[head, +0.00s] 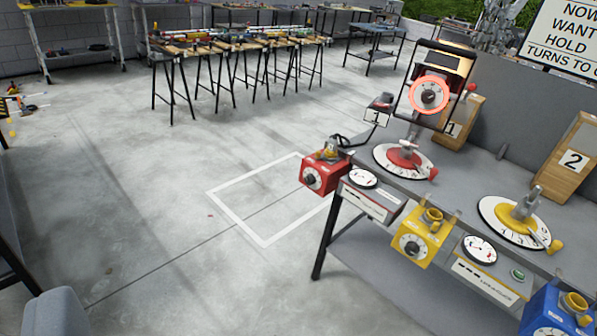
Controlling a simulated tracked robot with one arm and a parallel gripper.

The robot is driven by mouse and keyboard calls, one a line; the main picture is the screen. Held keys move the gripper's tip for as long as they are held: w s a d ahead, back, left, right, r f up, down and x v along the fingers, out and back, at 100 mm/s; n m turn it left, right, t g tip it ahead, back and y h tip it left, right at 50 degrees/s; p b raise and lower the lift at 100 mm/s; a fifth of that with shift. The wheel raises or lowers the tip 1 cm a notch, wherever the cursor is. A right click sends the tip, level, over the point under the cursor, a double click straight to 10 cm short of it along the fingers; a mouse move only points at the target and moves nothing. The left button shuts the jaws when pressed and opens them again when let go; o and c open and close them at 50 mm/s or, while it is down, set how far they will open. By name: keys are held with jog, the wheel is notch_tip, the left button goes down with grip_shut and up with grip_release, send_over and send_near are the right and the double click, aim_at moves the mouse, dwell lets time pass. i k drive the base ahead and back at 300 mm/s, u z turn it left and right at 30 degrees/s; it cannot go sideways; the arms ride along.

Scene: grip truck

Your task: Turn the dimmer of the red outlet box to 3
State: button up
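The red outlet box (328,180) is mounted at the near left corner of the grey workbench (455,185). Its dimmer, a round dial with a dark centre (310,178), is on the face toward me. The dial's numbers are too small to read. A yellowish piece (331,151) sits on top of the box, with a dark cord behind it. My gripper does not show in the head view, and nothing visible touches the dimmer.
A yellow outlet box (423,243) and a blue outlet box (556,312) sit along the same bench edge. A white square (265,237) marks open floor left of the bench.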

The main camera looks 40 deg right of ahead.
aim_at(311, 179)
jog(key=z, duration=0.3)
jog(key=i, duration=1.65)
jog(key=z, duration=0.6)
